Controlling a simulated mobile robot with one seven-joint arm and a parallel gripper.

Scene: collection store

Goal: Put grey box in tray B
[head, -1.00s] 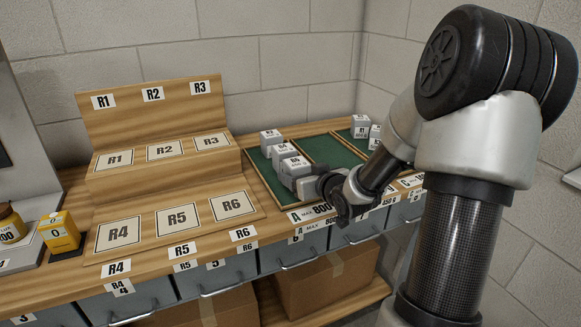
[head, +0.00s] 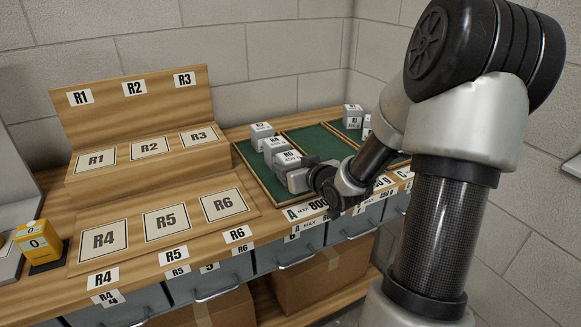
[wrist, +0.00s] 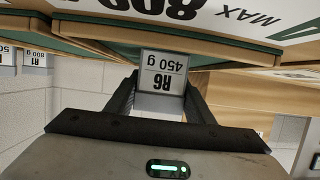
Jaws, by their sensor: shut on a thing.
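The grey box marked R6, 450 g (head: 289,159) is at the front of a row of grey boxes at tray A (head: 248,169). My gripper (head: 300,176) is shut on it from the front right. In the wrist view the R6 box (wrist: 163,72) sits between the two fingers, label facing the camera. I cannot tell whether it touches the tray floor. Tray B (head: 318,144), the green-floored middle tray, looks empty where it shows; my arm hides its front part and label.
Grey boxes R4 (head: 275,144) and another (head: 262,131) stand close behind R6. More grey boxes (head: 352,113) stand in the right tray. Wooden dividers separate the trays. The stepped wooden rack (head: 150,172) at left is empty. A yellow box (head: 38,238) stands far left.

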